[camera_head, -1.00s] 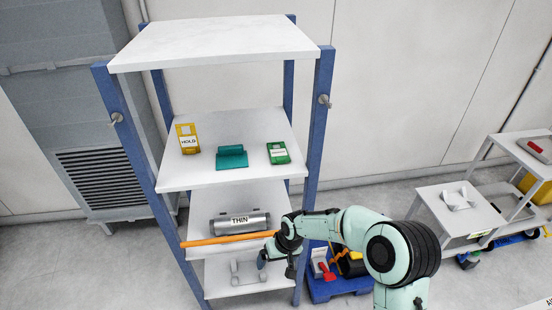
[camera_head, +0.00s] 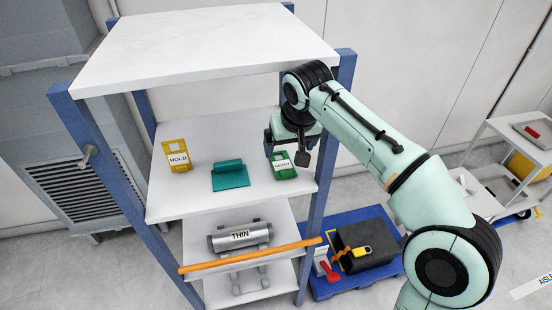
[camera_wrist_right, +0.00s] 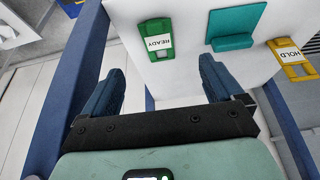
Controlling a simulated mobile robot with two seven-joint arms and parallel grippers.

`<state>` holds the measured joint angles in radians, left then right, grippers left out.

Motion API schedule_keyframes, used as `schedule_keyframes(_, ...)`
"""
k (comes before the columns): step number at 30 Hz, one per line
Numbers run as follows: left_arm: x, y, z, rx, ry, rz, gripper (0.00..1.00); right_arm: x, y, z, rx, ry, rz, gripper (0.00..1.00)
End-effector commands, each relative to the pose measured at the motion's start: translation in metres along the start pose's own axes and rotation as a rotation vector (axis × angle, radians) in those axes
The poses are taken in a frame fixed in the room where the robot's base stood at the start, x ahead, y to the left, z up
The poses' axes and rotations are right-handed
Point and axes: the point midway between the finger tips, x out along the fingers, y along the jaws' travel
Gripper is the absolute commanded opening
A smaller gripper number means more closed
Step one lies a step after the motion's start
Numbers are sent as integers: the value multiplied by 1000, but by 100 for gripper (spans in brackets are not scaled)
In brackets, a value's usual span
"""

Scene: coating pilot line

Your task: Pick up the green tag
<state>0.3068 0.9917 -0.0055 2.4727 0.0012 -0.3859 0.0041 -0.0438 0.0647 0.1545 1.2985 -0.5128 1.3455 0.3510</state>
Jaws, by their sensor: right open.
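The green tag (camera_head: 284,171) with a white "READY" label stands at the right end of the rack's middle shelf. It also shows in the right wrist view (camera_wrist_right: 153,50), ahead of the fingers. My right gripper (camera_head: 286,148) is open around the tag's top area in the head view, and partly covers it. In the right wrist view the open fingers (camera_wrist_right: 158,82) have nothing between them, and the tag lies beyond their tips. I cannot tell whether a finger touches it. My left gripper is not in view.
A teal holder (camera_head: 230,176) and a yellow "HOLD" tag (camera_head: 177,157) share the shelf. A blue rack post (camera_head: 327,150) stands close at the right, the top shelf (camera_head: 205,50) above. An orange bar (camera_head: 245,256) crosses below, before the "THIN" roll (camera_head: 240,237).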

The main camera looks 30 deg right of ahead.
Motion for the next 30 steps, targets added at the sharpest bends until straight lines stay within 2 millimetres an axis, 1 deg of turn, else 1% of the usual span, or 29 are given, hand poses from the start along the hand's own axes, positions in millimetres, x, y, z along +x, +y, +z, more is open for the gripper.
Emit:
schedule_keyframes(1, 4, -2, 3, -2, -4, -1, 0, 11, 1, 2, 0, -7, 2, 94)
schedule_keyframes(6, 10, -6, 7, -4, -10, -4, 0, 46, 1, 3, -1, -10, 3, 94)
schedule_keyframes(9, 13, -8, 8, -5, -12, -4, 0, 62, 1, 3, 0, -7, 2, 94)
schedule_keyframes(12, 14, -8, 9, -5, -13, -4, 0, 73, 1, 2, 0, -6, 2, 94)
schedule_keyframes(17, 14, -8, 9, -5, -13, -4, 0, 82, 2, 2, 0, -6, 2, 94)
schedule_keyframes(25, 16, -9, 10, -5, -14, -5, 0, 120, 5, 3, 0, -6, 1, 94)
schedule_keyframes(27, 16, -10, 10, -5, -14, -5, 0, 126, 5, 3, 0, -5, 1, 94)
schedule_keyframes(30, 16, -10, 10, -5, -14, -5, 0, 129, 5, 3, 0, -3, 0, 94)
